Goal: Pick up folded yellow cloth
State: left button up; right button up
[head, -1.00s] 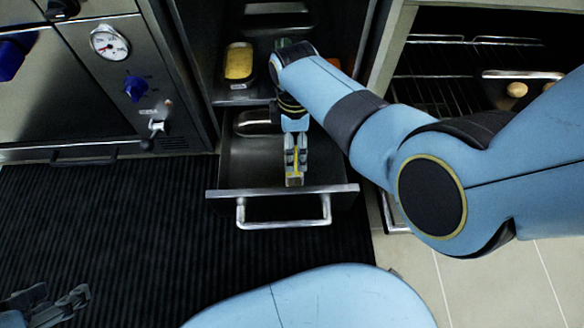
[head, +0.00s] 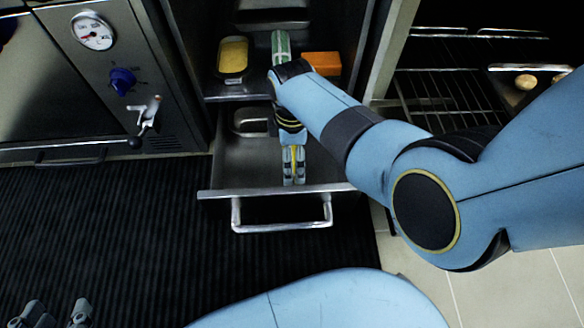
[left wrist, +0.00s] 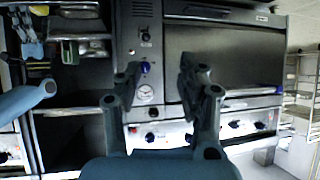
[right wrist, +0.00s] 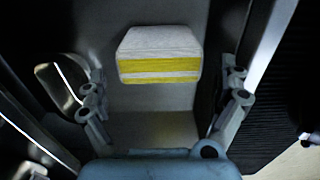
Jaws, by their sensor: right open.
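The folded cloth (right wrist: 160,55), pale grey-white with yellow stripes, shows in the right wrist view, lying in the open drawer. My right gripper (right wrist: 163,93) is open, its fingers on either side of the view, with the cloth ahead between them and apart from both. In the head view the right gripper (head: 293,166) points down into the drawer; a bit of yellow shows between its fingers, and the rest of the cloth cannot be made out there. My left gripper (head: 55,313) is at the bottom left, open and empty; its spread fingers show in the left wrist view (left wrist: 160,75).
The pulled-out drawer (head: 232,165) has a bar handle (head: 282,228) in front. A metal dish (head: 250,121) sits at its back left. Above are a yellow-filled tin (head: 233,56) and an orange block (head: 321,64). An oven rack (head: 440,95) is at right.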

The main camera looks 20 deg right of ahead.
notch_tip(320, 180, down, 2)
jog(key=shift+f+b, duration=0.15)
jog(key=shift+b, duration=0.5)
pick_arm(q)
jog(key=w+d+r+t+h, duration=0.1)
jog(key=w+r+t, duration=0.4)
jog(key=w+r, duration=0.2)
jog(key=shift+w+r+m, duration=0.25)
jog(key=shift+r+m, duration=0.15)
jog(key=shift+r, duration=0.5)
pick_arm(e)
jog(key=c, duration=1.1)
